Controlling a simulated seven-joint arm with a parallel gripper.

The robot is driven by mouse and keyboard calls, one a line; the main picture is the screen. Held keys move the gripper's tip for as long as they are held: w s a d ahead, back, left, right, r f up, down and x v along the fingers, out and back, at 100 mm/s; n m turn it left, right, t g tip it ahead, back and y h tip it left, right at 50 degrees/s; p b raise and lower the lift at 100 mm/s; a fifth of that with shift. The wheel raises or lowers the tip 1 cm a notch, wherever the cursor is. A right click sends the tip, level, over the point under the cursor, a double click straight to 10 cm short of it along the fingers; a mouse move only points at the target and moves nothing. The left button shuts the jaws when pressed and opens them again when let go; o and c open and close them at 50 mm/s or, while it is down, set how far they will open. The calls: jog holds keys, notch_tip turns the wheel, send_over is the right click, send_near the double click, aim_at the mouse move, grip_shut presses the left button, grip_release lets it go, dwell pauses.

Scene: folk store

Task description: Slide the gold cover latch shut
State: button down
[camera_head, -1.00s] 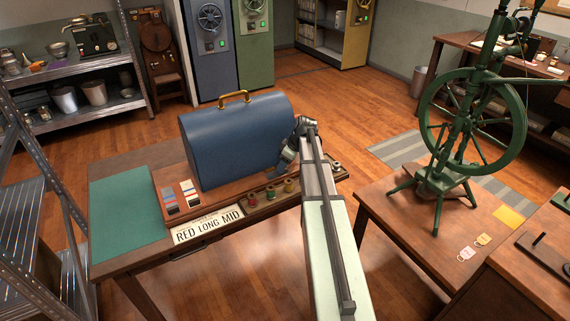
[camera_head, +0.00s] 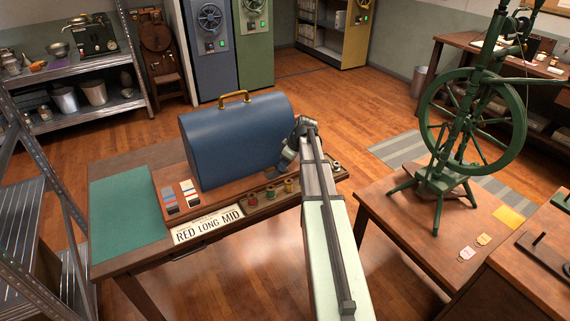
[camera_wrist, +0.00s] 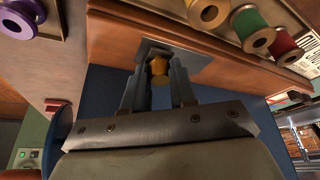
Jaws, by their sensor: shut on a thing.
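The blue domed cover (camera_head: 230,140), with a gold handle (camera_head: 234,97) on top, sits down on a wooden base (camera_head: 158,190) on the table. My gripper (camera_head: 288,158) is at the cover's right end, low by the base; its fingertips are hard to make out there. In the wrist view my gripper (camera_wrist: 158,75) is shut on a small gold piece, the gold cover latch (camera_wrist: 159,67), in front of a grey metal plate (camera_wrist: 200,56) on the wooden base. The blue cover (camera_wrist: 100,90) shows behind the fingers. How far the latch has slid cannot be told.
Several thread spools (camera_head: 271,194) stand in a tray along the base's front right, close to my arm. A green spinning wheel (camera_head: 472,125) stands on the right table. A green mat (camera_head: 125,210) is clear.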

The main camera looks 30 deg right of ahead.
jog(key=shift+a, duration=2.3)
jog(key=c, duration=0.9)
grip_release()
jog(key=shift+r, duration=0.1)
jog(key=v, duration=1.3)
jog(key=shift+s+d+r, duration=0.15)
jog(key=shift+s+r, duration=0.05)
jog(key=shift+r, duration=0.05)
jog(key=shift+f, duration=0.1)
